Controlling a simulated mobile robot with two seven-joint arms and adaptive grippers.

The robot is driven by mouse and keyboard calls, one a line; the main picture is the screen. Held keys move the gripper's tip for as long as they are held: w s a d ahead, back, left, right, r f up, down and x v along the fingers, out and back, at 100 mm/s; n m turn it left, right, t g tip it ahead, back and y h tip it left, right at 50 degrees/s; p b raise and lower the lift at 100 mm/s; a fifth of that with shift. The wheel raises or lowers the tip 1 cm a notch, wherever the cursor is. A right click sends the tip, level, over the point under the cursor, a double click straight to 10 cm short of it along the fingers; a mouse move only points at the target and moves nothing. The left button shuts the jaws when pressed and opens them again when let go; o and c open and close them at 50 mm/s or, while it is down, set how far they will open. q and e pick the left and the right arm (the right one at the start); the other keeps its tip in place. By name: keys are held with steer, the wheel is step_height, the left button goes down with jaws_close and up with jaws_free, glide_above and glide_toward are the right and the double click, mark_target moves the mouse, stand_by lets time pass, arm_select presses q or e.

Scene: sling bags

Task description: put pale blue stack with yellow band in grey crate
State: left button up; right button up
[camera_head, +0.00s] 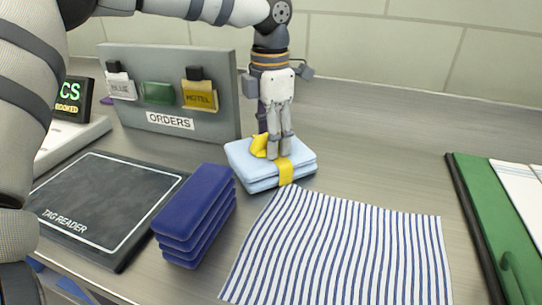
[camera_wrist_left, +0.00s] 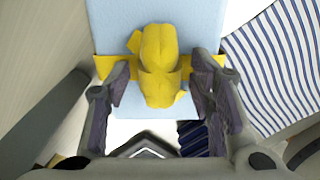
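The pale blue stack (camera_head: 242,158) of folded cloth lies on the counter with a yellow band (camera_head: 287,172) around it. A raised yellow knot stands on top. My left gripper (camera_head: 278,152) points down over the stack, its fingertips at the band. In the left wrist view the stack (camera_wrist_left: 150,14) is below my left gripper (camera_wrist_left: 160,78), whose fingers are apart on either side of the yellow knot (camera_wrist_left: 160,60); gaps show between them and the knot. My right gripper is not in view. I cannot make out a grey crate in either view.
A dark blue stack (camera_head: 195,215) stands left of the striped cloth (camera_head: 340,250). The tag reader (camera_head: 95,210) lies at left. A grey ORDERS board (camera_head: 215,85) stands behind. A green tray (camera_head: 490,215) with white cloth is at right. The counter at back right is clear.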

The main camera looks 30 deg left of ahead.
arm_select(q)
jaws_close()
steer(key=shift+r, duration=0.15)
